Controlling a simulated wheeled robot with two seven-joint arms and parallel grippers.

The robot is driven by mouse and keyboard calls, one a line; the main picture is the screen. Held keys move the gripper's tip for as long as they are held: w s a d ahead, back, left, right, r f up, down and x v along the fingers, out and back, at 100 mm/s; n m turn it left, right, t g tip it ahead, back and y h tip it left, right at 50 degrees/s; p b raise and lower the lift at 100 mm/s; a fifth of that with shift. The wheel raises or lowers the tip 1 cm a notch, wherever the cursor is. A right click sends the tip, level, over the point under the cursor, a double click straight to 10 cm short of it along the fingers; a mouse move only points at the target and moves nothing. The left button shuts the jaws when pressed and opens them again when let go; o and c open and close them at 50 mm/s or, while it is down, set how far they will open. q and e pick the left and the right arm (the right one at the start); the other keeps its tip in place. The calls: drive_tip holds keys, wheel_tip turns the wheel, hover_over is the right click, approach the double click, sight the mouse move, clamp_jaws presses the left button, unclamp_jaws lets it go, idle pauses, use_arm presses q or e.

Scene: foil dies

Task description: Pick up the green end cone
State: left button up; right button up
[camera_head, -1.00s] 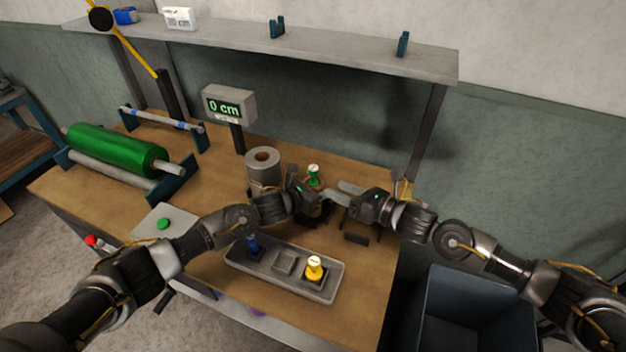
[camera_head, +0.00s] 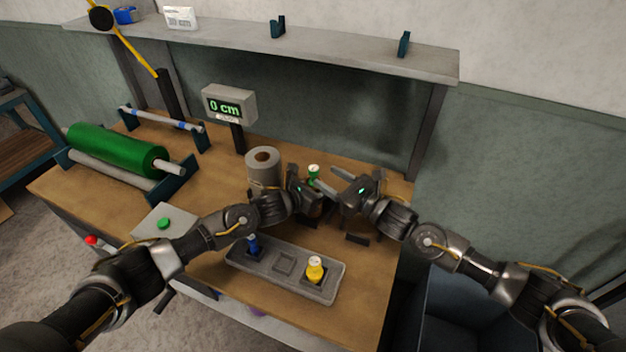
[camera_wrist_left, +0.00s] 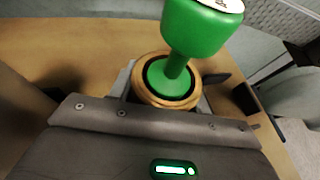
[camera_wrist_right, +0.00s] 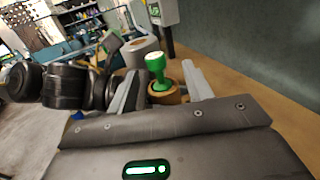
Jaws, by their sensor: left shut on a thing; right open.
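The green end cone (camera_head: 313,170) stands upright near the back of the bench, with its narrow stem in a tan ring-shaped core end. In the left wrist view the cone (camera_wrist_left: 195,30) and the tan core (camera_wrist_left: 150,98) show up close. My left gripper (camera_head: 316,204) is shut, apparently on the tan core below the cone; its fingertips are mostly hidden. My right gripper (camera_head: 328,184) is open beside the cone. In the right wrist view the cone (camera_wrist_right: 156,65) and core (camera_wrist_right: 165,98) appear between its fingers; I cannot tell whether they touch.
A grey roll (camera_head: 262,172) stands just left of my left gripper. In front, a grey tray (camera_head: 235,262) holds a blue piece (camera_head: 252,245) and a yellow piece (camera_head: 315,268), with an empty middle socket. A display (camera_head: 228,104) reads 0 cm. A large green roll (camera_head: 115,150) lies left.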

sight(318, 173)
drive_tip(key=shift+x, duration=2.9)
drive_tip(key=shift+s+a, duration=0.1)
drive_tip(key=shift+s, duration=0.15)
drive_tip(key=shift+c, duration=0.3)
drive_tip(key=c, duration=1)
